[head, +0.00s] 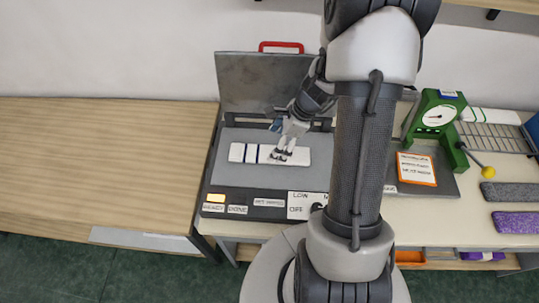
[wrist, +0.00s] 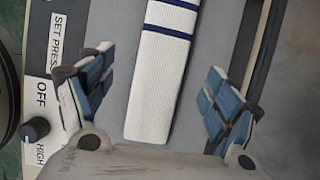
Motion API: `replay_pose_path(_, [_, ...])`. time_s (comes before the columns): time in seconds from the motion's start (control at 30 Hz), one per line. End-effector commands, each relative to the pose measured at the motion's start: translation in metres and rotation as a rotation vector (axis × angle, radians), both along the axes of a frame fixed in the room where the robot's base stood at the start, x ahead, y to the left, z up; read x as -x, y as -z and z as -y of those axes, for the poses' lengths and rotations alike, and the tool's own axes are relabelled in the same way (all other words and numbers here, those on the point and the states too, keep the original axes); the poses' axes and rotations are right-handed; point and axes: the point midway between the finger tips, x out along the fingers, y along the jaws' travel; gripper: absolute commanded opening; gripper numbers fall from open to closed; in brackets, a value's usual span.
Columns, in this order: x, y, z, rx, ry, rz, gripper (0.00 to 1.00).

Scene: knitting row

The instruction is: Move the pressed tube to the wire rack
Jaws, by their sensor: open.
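The pressed tube (head: 250,153) is a flat white knitted piece with dark blue stripes. It lies on the grey bed of the open press (head: 225,175). My gripper (head: 281,156) is over the tube's right part. In the wrist view my gripper (wrist: 160,95) is open, with one blue-padded finger on each side of the tube (wrist: 160,80) and a gap on both sides. Whether the fingertips touch the bed is unclear. The wire rack (head: 497,140) is at the far right, with a white, green-striped piece (head: 490,115) at its back.
The press lid (head: 262,85) with its red handle (head: 281,44) stands raised behind the bed. A green dial gauge stand (head: 437,118) and an orange-edged notice (head: 416,169) are between press and rack. Grey (head: 516,192) and purple (head: 516,222) pieces lie in front of the rack.

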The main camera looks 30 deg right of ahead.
Motion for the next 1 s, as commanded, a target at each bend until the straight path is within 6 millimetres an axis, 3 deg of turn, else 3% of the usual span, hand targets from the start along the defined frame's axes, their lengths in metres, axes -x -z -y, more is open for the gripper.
replay_pose_path(0.37, [-0.013, 0.045, -0.012, -0.001, -0.002, -0.001, 0.82])
replay_pose_path(0.63, [-0.014, 0.047, -0.013, 0.0, 0.0, 0.0, 0.82])
replay_pose_path(1.0, [-0.014, 0.047, -0.013, 0.0, 0.0, 0.0, 0.57])
